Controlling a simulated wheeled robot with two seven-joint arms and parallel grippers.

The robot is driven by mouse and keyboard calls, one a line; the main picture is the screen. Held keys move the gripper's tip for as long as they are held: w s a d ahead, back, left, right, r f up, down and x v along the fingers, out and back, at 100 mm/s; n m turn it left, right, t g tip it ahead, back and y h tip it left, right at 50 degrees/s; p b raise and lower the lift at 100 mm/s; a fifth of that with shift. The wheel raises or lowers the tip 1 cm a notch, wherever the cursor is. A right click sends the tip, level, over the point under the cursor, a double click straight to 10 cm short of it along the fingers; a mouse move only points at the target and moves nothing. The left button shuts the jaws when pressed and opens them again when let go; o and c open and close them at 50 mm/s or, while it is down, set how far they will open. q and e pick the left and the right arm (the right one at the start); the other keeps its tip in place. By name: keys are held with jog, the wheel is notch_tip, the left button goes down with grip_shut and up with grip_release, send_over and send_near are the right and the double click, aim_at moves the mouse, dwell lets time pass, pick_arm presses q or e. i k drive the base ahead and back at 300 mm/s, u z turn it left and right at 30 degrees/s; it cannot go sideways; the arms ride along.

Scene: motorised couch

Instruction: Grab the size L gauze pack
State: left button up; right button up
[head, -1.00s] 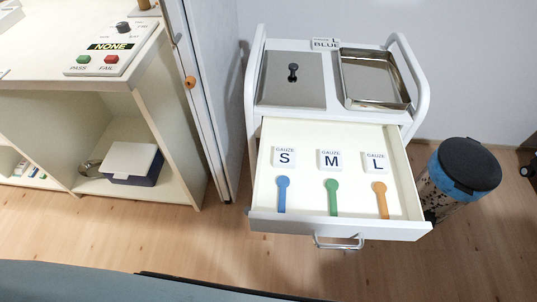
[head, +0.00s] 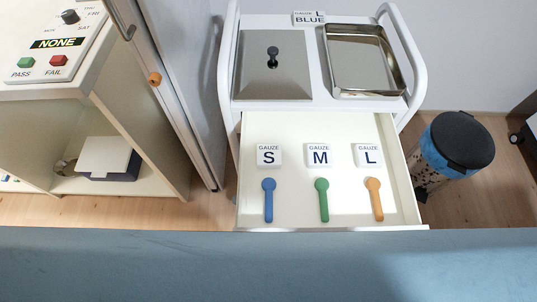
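The size L gauze pack (head: 368,155) is a small white square marked "GAUZE L". It lies at the right in the open white drawer (head: 390,215) of the cart. The M pack (head: 318,156) and the S pack (head: 269,156) lie to its left in the same row. In front of the packs lie an orange spoon-shaped item (head: 375,200), a green one (head: 322,200) and a blue one (head: 268,200). Neither of my grippers shows in the head view.
On the cart top are a lidded steel box (head: 272,85), an open steel tray (head: 365,90) and a "GAUZE L BLUE" sign (head: 309,18). A bin (head: 455,145) stands right, a shelf unit (head: 150,150) left.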

aim_at(368, 156)
jog(key=k, duration=0.3)
jog(key=z, duration=0.5)
jog(key=i, duration=0.25)
jog(key=z, duration=0.5)
